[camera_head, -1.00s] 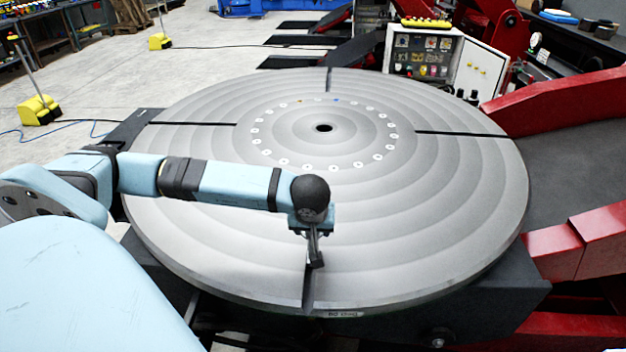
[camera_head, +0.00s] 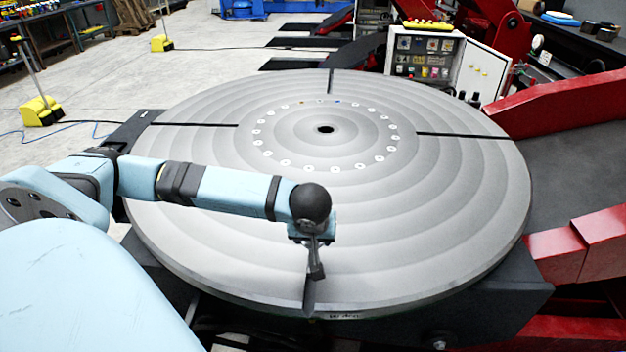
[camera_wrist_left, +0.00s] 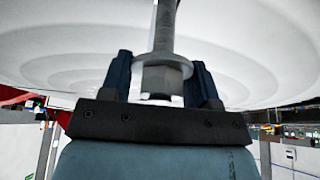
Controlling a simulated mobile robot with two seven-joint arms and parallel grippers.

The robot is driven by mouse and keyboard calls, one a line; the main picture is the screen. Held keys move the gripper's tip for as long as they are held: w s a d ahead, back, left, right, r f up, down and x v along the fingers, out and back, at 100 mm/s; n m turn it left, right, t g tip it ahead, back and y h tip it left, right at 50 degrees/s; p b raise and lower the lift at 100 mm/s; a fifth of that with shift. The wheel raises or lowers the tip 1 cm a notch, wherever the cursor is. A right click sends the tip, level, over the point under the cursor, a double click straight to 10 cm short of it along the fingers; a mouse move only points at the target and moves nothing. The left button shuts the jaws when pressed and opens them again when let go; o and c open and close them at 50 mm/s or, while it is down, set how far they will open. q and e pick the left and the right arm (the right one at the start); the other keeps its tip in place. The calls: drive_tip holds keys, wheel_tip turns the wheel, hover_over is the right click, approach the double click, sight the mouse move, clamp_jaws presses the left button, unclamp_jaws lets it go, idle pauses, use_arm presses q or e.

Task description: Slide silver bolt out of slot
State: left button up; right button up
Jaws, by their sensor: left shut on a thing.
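The silver bolt (camera_wrist_left: 165,68) shows in the left wrist view as a grey threaded shank with a washer-like flange and a hex part. My left gripper (camera_wrist_left: 162,78) is shut on it, with a dark finger on each side. In the head view my left gripper (camera_head: 314,256) hangs over the near part of the round table, and the bolt (camera_head: 316,271) shows small and dark below it. The near slot (camera_head: 308,296) runs from there to the table's front rim. The bolt's foot in the slot is too small to make out. My right gripper is not in view.
The large grey round table (camera_head: 430,215) has other slots and a ring of small holes around its centre hole. Red machine arms (camera_head: 560,100) stand at the right. A control box (camera_head: 425,55) stands behind. The table top is otherwise clear.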

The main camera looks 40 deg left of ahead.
use_arm(q)
drive_tip(key=shift+s, duration=0.1)
drive_tip(key=s+d+b, duration=0.1)
drive_tip(key=s+d, duration=0.4)
drive_tip(key=s, duration=0.1)
drive_tip(key=shift+b, duration=0.4)
idle(0.6)
drive_tip(key=shift+d, duration=0.15)
idle(0.4)
drive_tip(key=s+d+b, duration=0.1)
drive_tip(key=s+d, duration=0.3)
drive_tip(key=s, duration=0.1)
drive_tip(key=shift+s+d, duration=0.3)
drive_tip(key=shift+d, duration=0.05)
idle(0.7)
idle(0.5)
